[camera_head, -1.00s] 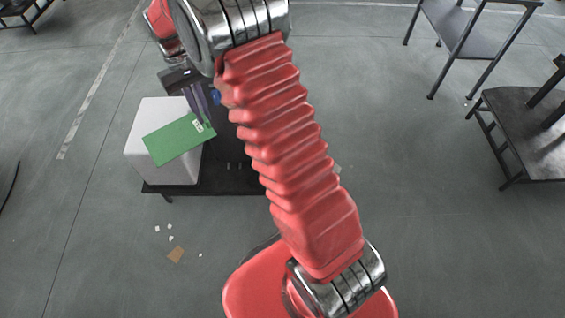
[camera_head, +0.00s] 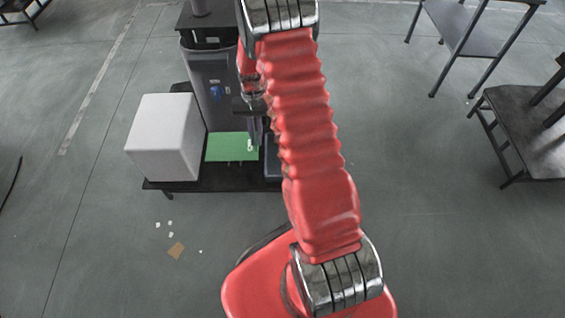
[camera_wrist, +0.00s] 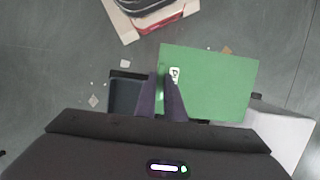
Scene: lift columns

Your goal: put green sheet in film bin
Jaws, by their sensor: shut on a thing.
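The green sheet (camera_head: 230,147) is held flat at its right edge by my gripper (camera_head: 255,140), over the dark low table, just right of the white box. In the wrist view the sheet (camera_wrist: 215,85) reaches right from the two dark fingers (camera_wrist: 167,97), which are shut on its left part near a small white label. A dark open bin (camera_wrist: 126,93) shows to the left of the fingers in the wrist view; its edge (camera_head: 272,160) shows behind my arm in the head view. I cannot tell whether this is the film bin.
A white box (camera_head: 163,140) stands on the left of the dark low table (camera_head: 210,183). A grey column (camera_head: 212,85) rises behind. Small scraps (camera_head: 176,251) lie on the floor. Dark tables (camera_head: 525,130) stand at the right.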

